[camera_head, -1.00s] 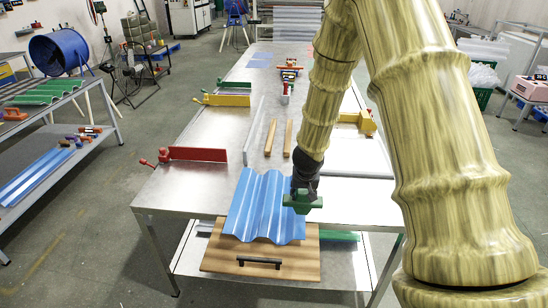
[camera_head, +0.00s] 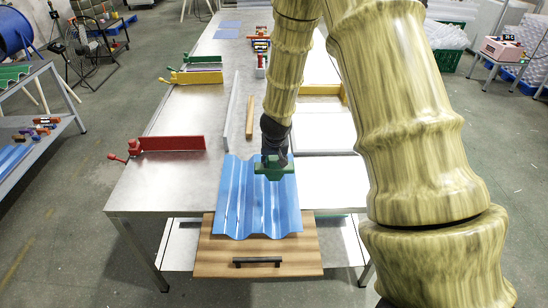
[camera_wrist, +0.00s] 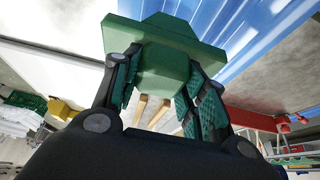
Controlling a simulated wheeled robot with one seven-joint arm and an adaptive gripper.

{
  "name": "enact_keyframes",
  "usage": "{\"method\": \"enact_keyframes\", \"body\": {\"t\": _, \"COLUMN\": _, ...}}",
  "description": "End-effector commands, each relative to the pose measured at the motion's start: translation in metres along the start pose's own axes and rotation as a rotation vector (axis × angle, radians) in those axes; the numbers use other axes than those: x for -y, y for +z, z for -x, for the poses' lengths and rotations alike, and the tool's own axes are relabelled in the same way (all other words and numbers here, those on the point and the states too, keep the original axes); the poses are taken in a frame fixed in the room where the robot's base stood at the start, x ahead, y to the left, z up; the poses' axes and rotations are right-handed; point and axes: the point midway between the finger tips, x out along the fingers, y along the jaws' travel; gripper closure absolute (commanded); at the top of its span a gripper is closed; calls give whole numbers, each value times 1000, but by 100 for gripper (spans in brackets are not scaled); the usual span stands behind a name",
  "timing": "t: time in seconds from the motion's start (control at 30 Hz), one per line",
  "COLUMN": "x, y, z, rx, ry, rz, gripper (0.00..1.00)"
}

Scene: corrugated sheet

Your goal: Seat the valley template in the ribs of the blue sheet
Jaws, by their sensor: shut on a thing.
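The blue corrugated sheet (camera_head: 238,205) lies at the near end of the metal table, its ribs running toward the front edge. The green valley template (camera_head: 262,172) is over the far right part of the sheet. My gripper (camera_head: 272,158) points down and is shut on the template. The wrist view shows the green template (camera_wrist: 165,35) between both fingers, with the blue sheet (camera_wrist: 250,30) close behind it. I cannot tell whether the template touches the ribs or is slightly above them.
A wooden board with a black handle (camera_head: 257,262) sits below the sheet's front edge. A red clamp bar (camera_head: 172,143) stands to the left, and a grey upright strip (camera_head: 230,112) and a wooden strip (camera_head: 250,115) lie beyond.

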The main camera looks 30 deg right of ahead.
Motion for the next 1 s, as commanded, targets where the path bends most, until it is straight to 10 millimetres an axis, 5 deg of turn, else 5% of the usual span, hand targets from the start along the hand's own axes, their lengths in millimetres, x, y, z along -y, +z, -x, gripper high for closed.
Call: {"method": "enact_keyframes", "body": {"t": 1.0, "x": 0, "y": 31, "z": -69, "rx": 0, "ry": 0, "rz": 0, "gripper": 91}}
